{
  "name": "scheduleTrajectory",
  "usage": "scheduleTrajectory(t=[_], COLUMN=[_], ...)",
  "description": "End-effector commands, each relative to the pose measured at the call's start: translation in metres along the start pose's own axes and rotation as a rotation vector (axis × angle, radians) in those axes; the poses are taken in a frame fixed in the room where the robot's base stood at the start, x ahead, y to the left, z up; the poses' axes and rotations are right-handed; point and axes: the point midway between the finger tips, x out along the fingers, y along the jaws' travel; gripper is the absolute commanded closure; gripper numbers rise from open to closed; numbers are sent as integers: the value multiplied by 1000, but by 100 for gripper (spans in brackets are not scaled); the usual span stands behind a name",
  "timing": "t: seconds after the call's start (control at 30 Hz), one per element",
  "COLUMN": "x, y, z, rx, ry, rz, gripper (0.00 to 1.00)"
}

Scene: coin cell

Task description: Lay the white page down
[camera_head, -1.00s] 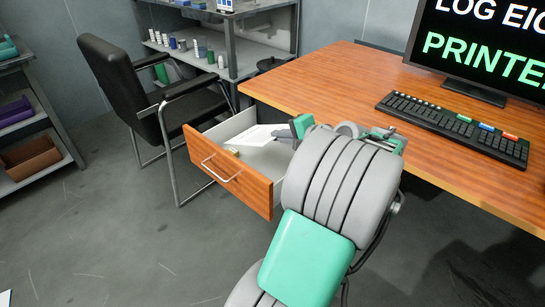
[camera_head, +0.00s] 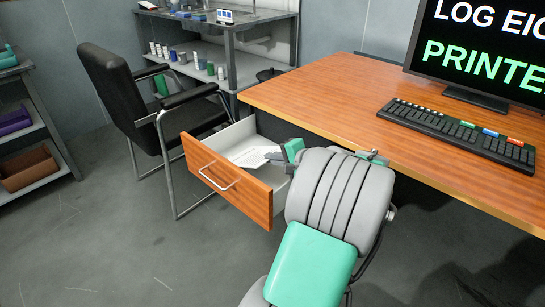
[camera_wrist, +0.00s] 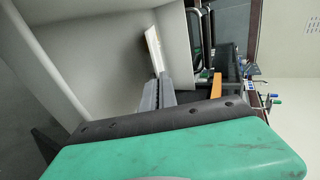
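The white page (camera_head: 250,156) is inside the open desk drawer (camera_head: 232,137), at the tips of my gripper (camera_head: 272,157). In the wrist view the page (camera_wrist: 153,48) shows as a narrow pale strip running out from between the two grey fingers of my gripper (camera_wrist: 160,80). The fingers are close together on it. I cannot tell whether the page touches the drawer floor. The drawer's wooden front hides part of the inside, and my arm covers its right end.
The wooden desk (camera_head: 310,85) carries a keyboard (camera_head: 455,133) and a monitor (camera_head: 480,50). A black chair (camera_head: 150,100) stands left of the drawer. A metal shelf (camera_head: 240,50) with small containers is behind. The floor at front left is clear.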

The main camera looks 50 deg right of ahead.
Motion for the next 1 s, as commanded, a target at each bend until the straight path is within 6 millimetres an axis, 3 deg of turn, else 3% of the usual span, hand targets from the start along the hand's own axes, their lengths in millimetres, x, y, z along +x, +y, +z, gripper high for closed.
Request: scheduleTrajectory(t=[0.23,0.6,1.0], x=[0,-6,-106], y=[0,-10,-12], z=[0,0,-1], rx=[-1,-5,1], ry=[0,2,4], rz=[0,-1,0], gripper=[77,76,76])
